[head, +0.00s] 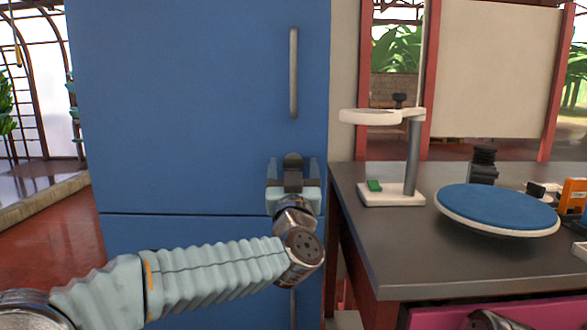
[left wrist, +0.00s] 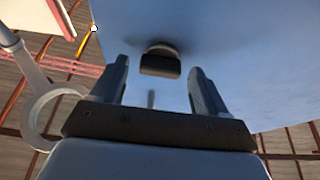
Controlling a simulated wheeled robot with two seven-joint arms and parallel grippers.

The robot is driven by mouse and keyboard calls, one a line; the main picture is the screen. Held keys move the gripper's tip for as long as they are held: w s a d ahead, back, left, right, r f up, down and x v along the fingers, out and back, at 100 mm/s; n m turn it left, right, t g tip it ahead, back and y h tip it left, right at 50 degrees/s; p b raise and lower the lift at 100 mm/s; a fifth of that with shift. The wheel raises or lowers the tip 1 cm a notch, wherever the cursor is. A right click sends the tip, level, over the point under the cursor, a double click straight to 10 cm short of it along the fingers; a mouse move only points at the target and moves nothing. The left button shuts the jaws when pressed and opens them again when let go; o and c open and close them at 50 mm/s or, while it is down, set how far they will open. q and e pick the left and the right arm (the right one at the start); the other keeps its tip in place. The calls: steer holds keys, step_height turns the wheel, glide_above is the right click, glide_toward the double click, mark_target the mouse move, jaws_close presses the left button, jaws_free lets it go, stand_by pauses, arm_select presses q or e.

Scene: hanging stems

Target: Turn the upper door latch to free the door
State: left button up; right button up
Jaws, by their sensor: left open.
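The blue cabinet (head: 190,110) has an upper door with a long grey vertical handle (head: 293,72). A dark upper latch (head: 293,160) sits below that handle, near the door's right edge. My left gripper (head: 293,172) is at the latch, its fingers open on either side of it. In the left wrist view the latch (left wrist: 160,62) lies ahead, between and a little beyond the open fingertips (left wrist: 160,75), with gaps on both sides. The gripper hides the lower part of the latch in the head view. My right gripper is not clearly visible; only part of an arm shows at the bottom right.
A dark table (head: 400,230) stands right of the cabinet. It bears a white ring stand (head: 392,195) with a green piece, a blue round turntable (head: 496,208), a black object (head: 483,165) and an orange item (head: 573,195). Red floor (head: 50,250) is open at the left.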

arm_select(q)
steer(key=c, duration=1.1)
steer(key=shift+o, duration=0.2)
